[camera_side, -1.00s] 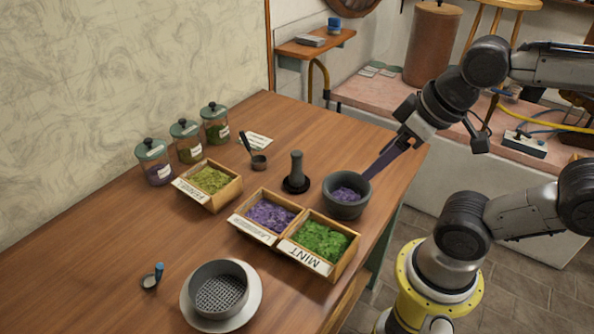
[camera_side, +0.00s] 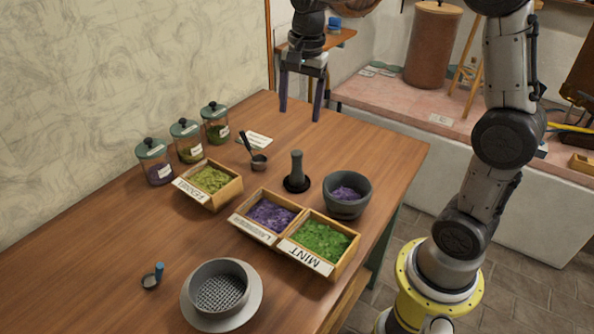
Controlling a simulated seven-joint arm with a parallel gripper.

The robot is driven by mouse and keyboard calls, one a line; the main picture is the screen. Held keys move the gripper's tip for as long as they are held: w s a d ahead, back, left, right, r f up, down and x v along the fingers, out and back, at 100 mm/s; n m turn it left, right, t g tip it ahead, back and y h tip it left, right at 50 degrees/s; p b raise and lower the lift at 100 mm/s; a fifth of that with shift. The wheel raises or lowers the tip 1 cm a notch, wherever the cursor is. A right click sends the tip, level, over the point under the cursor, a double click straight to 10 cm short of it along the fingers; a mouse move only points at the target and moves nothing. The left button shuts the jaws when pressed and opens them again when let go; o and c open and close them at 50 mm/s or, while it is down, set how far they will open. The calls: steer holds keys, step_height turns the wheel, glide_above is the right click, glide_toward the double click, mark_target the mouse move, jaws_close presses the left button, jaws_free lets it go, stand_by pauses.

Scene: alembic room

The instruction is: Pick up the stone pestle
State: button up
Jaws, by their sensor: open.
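The stone pestle (camera_side: 297,168) is dark grey and stands upright on a round black base (camera_side: 297,185) on the wooden table. It is left of the grey mortar bowl (camera_side: 346,205), which holds purple bits. My gripper (camera_side: 300,114) is open and empty, its two long dark fingers pointing down. In the picture it is above the pestle, clear of it and of the table. Nothing hides the pestle.
Wooden boxes of lavender (camera_side: 270,217), mint (camera_side: 322,240) and fennel (camera_side: 210,184) stand in front of and left of the pestle. A small scoop (camera_side: 257,161) lies left of it. Lidded jars (camera_side: 187,141) line the wall side. A sieve (camera_side: 219,290) sits near. The table's back is clear.

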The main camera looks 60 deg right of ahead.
steer(key=g, duration=0.1)
glide_above(297, 164)
steer(key=f, duration=0.5)
steer(key=shift+d, duration=0.4)
step_height(297, 164, down, 8)
steer(key=shift+d+r, duration=0.1)
steer(key=shift+r, duration=0.15)
steer(key=shift+w+f, duration=0.2)
steer(key=shift+f, duration=1.35)
steer(key=shift+w+f, duration=0.15)
steer(key=shift+f, duration=1.35)
jaws_close()
